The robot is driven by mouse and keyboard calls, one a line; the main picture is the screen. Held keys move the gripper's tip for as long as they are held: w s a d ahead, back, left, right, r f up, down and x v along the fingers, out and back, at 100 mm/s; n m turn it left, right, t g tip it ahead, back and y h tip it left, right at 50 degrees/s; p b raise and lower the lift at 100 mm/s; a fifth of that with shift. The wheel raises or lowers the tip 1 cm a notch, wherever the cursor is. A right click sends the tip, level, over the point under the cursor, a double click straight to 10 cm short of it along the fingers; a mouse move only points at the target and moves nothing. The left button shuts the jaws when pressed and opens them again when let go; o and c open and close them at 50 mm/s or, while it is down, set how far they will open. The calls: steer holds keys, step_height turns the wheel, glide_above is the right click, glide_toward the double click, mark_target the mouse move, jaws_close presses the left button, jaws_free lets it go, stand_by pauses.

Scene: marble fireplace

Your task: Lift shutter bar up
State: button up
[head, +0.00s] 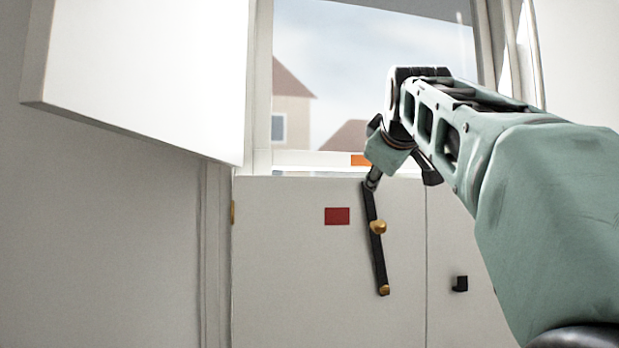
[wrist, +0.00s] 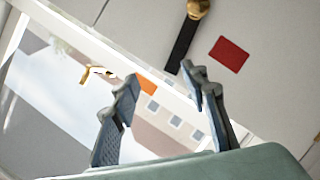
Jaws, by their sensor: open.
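The shutter bar (head: 376,250) is a slim black bar with brass knobs at its middle and lower end. It hangs nearly upright, tilted slightly, on the front of the lower left shutter panel (head: 290,270). In the wrist view the bar (wrist: 182,48) shows with one brass knob (wrist: 198,8). My gripper (wrist: 160,75) is open and empty, its fingers apart. In the head view my gripper is at the bar's upper end, and one fingertip overlaps that end. In the wrist view the bar's end appears between the fingertips, nearer the right one. Contact cannot be told.
A black bracket (head: 460,284) is on the right panel. A red patch (head: 337,216) lies left of the bar, and an orange patch (head: 361,160) is above it. An upper white panel (head: 140,80) juts out at left. The window (head: 340,70) is behind my arm.

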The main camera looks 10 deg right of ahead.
steer(key=v, duration=0.6)
steer(key=shift+s, duration=0.3)
steer(key=shift+r, duration=0.1)
stand_by(0.8)
